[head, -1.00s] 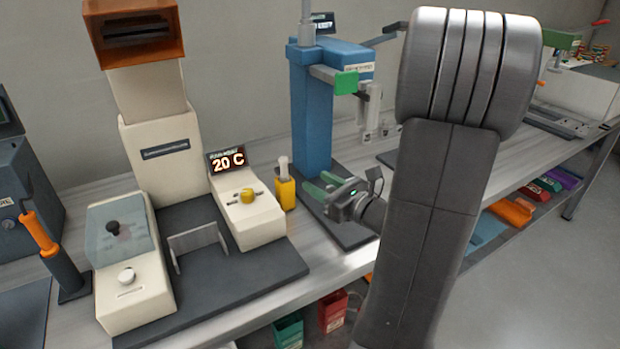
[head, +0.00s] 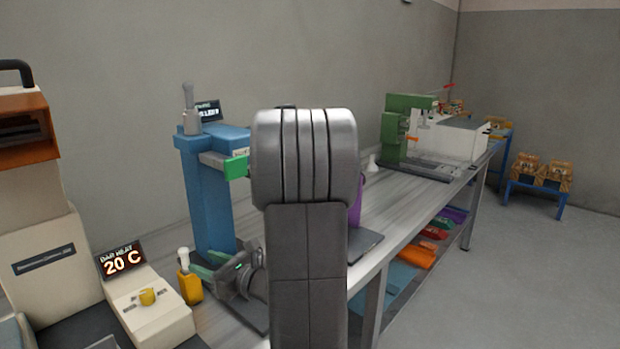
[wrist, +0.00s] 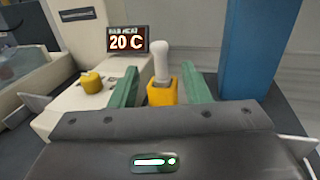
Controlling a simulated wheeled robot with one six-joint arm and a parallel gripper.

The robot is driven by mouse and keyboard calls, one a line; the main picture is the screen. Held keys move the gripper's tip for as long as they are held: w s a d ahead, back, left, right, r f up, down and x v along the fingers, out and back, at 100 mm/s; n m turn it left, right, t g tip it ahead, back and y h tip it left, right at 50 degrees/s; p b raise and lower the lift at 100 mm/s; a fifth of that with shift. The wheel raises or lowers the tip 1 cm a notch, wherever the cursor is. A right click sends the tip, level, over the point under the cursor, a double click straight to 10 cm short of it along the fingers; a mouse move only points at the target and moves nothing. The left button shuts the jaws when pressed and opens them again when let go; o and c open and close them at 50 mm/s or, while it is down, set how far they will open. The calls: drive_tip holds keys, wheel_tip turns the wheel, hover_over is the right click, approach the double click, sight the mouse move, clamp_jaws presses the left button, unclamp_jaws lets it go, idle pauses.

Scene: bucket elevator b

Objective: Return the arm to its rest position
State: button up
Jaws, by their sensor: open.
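My arm (head: 307,270) rises in the middle of the head view, with its wrist bent low on the left side. My gripper (head: 206,266) is low over the bench, beside the foot of the blue column. Its green fingers are apart and empty; the gap also shows in the wrist view (wrist: 160,75). A small yellow holder with a white-topped piece (wrist: 162,92) stands just beyond the fingers, in line with the gap. It also shows in the head view (head: 190,287), close to the fingertips. My arm hides part of the bench behind it.
The blue column machine (head: 208,190) stands close beside my gripper. A cream machine with a "20 C" display (head: 122,260) is at left. A green machine (head: 405,125) is farther along the bench (head: 410,205). Open floor (head: 510,290) lies at right.

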sight(187, 254)
drive_tip(key=x, duration=0.7)
drive_tip(key=shift+w+a, duration=0.15)
drive_tip(key=shift+a, duration=0.25)
drive_tip(key=shift+r+p, duration=0.1)
drive_tip(key=shift+p, duration=0.25)
drive_tip(key=shift+d, duration=0.1)
